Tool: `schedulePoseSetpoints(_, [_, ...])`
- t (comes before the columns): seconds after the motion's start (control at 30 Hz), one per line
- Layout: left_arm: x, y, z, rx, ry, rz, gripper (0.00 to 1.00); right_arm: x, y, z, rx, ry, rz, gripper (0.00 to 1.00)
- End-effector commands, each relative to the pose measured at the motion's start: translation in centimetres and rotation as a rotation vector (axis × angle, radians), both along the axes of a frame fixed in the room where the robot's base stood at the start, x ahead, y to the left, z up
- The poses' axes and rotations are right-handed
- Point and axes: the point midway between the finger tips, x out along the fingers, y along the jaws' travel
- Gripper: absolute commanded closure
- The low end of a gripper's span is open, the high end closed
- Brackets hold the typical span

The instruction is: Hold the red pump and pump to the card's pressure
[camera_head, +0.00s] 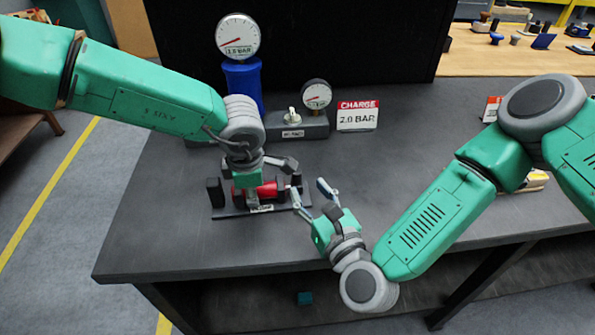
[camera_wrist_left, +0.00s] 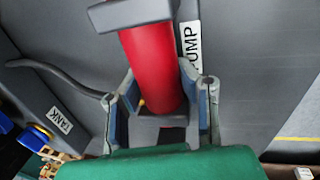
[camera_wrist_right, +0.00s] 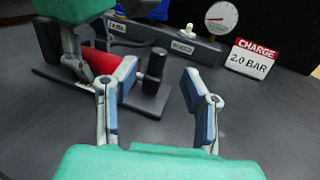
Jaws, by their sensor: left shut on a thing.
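The red pump (camera_head: 268,190) lies on a dark base plate on the table. My left gripper (camera_head: 250,190) comes down over it; in the left wrist view its fingers stand on both sides of the red barrel (camera_wrist_left: 150,65) and hold it. My right gripper (camera_head: 311,194) is open and empty, to the right of the pump's black handle (camera_wrist_right: 154,68). The card (camera_head: 358,115) reads "CHARGE 2.0 BAR". A large gauge (camera_head: 238,37) stands on the blue tank (camera_head: 243,82).
The grey block (camera_head: 300,130) carries a pale valve knob (camera_head: 292,115). A hose (camera_wrist_left: 60,75) runs between the pump and tank sides. A yellow object (camera_head: 535,181) lies partly behind my right arm.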

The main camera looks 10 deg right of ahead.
Motion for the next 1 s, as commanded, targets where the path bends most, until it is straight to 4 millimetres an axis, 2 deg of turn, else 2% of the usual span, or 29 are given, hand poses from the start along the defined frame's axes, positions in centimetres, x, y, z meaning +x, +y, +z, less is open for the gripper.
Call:
schedulePoseSetpoints(0.1, [0.0,0.1,-0.1,0.002,0.0,0.0,1.0,2.3,0.8,0.1,-0.002,-0.005,0.0,0.61])
schedulePoseSetpoints(0.3, [0.0,0.1,-0.1,0.002,0.0,0.0,1.0,4.9,1.6,0.0,-0.001,-0.003,0.0,0.61])
schedulePoseSetpoints(0.47, [0.0,0.0,-0.1,0.002,0.0,0.0,1.0,5.7,1.8,0.0,-0.001,0.0,0.0,0.61])
schedulePoseSetpoints(0.73, [0.0,0.1,-0.1,0.002,0.0,0.0,1.0,5.8,1.9,0.0,-0.001,0.0,0.0,0.61])
schedulePoseSetpoints(0.83, [0.0,0.0,-0.1,0.002,0.0,0.0,1.0,5.8,1.9,0.0,-0.001,0.0,0.0,0.96])
schedulePoseSetpoints(0.87, [0.0,0.1,-0.1,0.002,0.0,0.0,1.0,5.8,1.9,0.0,-0.001,0.0,0.0,1.0])
schedulePoseSetpoints(1.0, [0.0,0.1,-0.1,0.002,0.0,0.0,1.0,5.8,1.8,0.0,-0.001,0.0,0.0,1.0])
